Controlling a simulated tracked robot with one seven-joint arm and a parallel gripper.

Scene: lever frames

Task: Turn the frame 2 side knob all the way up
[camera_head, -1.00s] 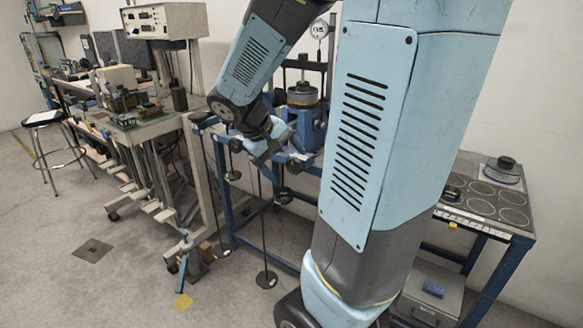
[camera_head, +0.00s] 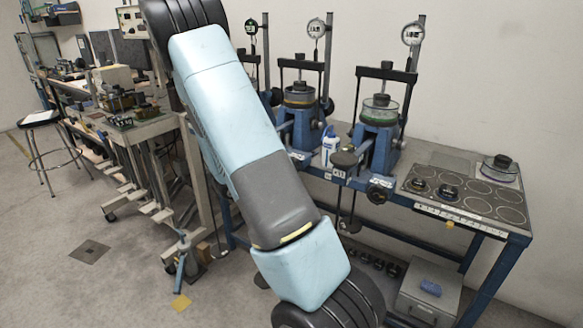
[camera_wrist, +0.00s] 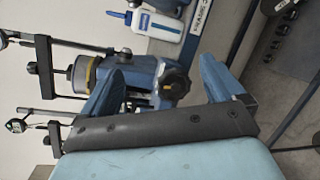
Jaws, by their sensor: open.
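Frame 2 (camera_head: 299,97), a blue lever frame with a brass-coloured ring, is the middle one of three at the back bench. My arm hides its lower left part in the head view. In the wrist view the same blue frame (camera_wrist: 138,72) lies sideways, and its dark side knob (camera_wrist: 175,84) faces the camera. My gripper (camera_wrist: 162,85) is open, with one blue finger on each side of the knob in the picture. No contact shows, and the depth gap is hard to tell. The gripper itself is hidden in the head view.
A white and blue bottle (camera_head: 329,146) stands right of frame 2, close to my gripper in the wrist view (camera_wrist: 157,22). Frame 3 (camera_head: 380,115) stands farther right, then a plate with marked circles (camera_head: 480,205). Hanging weights are below the bench.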

